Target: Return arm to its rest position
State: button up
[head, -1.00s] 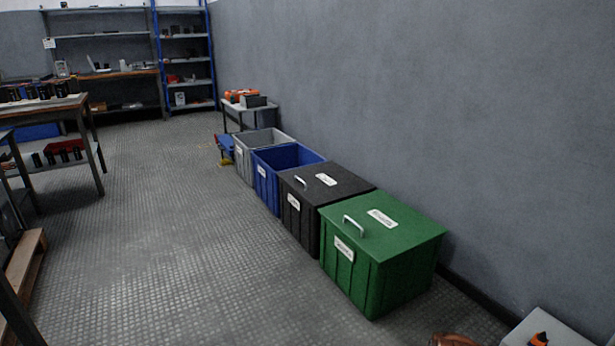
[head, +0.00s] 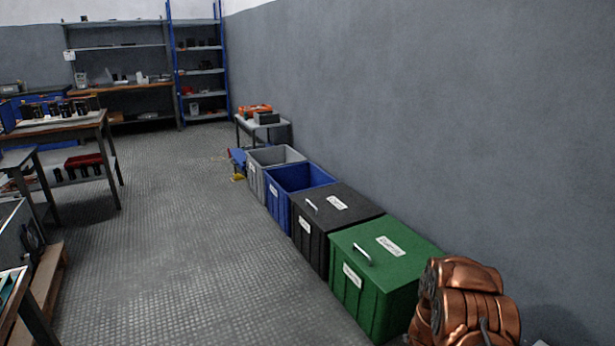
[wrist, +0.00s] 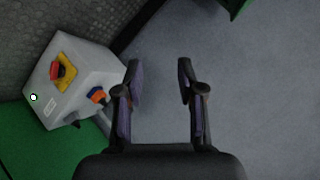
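In the wrist view my gripper (wrist: 160,85) has its two dark fingers apart with nothing between them, and the grey wall lies beyond. In the head view my copper-coloured arm (head: 467,305) stands at the lower right, partly in front of the green bin (head: 378,285). The gripper itself does not show in the head view.
Along the right wall stand the lidded green bin, a lidded black bin (head: 345,208), an open blue bin (head: 279,205) and an open grey bin (head: 255,178). A white box (wrist: 75,75) with a yellow-and-red switch shows in the wrist view. The middle floor (head: 185,240) is clear.

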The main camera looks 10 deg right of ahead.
jog(key=w+a+r+n+y+p, duration=0.1)
jog(key=a+r+n+y+p, duration=0.15)
jog(key=a+r, duration=0.5)
jog(key=w+a+r+n+y+p, duration=0.15)
jog(key=a+r+p, duration=0.25)
jog(key=r, duration=0.6)
jog(key=s+a+r+n+g+y+p, duration=0.1)
jog(key=s+a+r+n+y+p, duration=0.25)
jog(key=a+r, duration=0.5)
jog(key=s+a+r+n+g+p, duration=0.2)
jog(key=s+a+r+n+p, duration=0.15)
jog(key=s+a+r, duration=0.55)
jog(key=s+a+r+n+g+p, duration=0.2)
jog(key=s+r+p, duration=0.4)
jog(key=s+r, duration=0.7)
jog(key=s+a+r+n+g+p, duration=0.3)
jog(key=s+r+n+p, duration=0.4)
jog(key=s+r, duration=0.7)
jog(key=s+g, duration=0.1)
jog(key=s, duration=0.4)
jog(key=shift+s+a+y, duration=0.3)
jog(key=shift+y, duration=0.05)
jog(key=shift+r, duration=0.1)
